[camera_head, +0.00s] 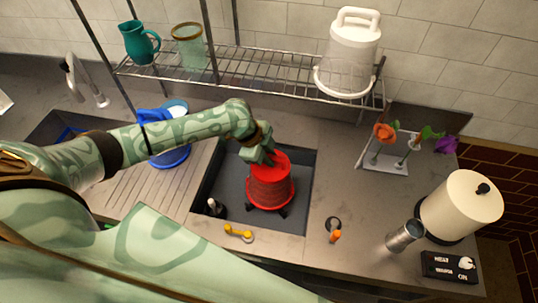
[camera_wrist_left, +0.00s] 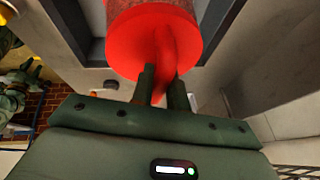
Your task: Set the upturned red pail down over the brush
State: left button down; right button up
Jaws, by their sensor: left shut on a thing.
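The red pail (camera_head: 269,188) is upturned, with its narrow closed end up, in the grey sink basin. My left gripper (camera_head: 265,157) is shut on a red grip at the pail's closed end; in the left wrist view the fingers (camera_wrist_left: 164,88) pinch this red piece. Dark pieces (camera_head: 282,211) show just below the pail's rim; I cannot tell what they belong to, or whether the rim touches anything. A small black and white thing (camera_head: 214,208) stands in the basin's front left corner; I cannot tell whether it is the brush. My right gripper is not in view.
A yellow tool (camera_head: 238,232) and an orange-handled tool (camera_head: 335,236) lie on the front counter. A metal cup (camera_head: 403,236) and cream canister (camera_head: 460,206) stand at right. A wire rack (camera_head: 260,78) hangs behind the sink. A blue bowl (camera_head: 170,157) is left of the basin.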

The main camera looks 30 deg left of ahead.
pick_arm(q)
jog(key=shift+f, duration=0.15)
jog(key=shift+f+b, duration=0.9)
jog(key=shift+f, duration=0.8)
jog(key=c, duration=1.3)
grip_release()
jog(key=p+v, duration=0.2)
jog(key=v, duration=1.4)
jog(key=shift+r, duration=0.2)
jog(key=shift+s+f, duration=0.1)
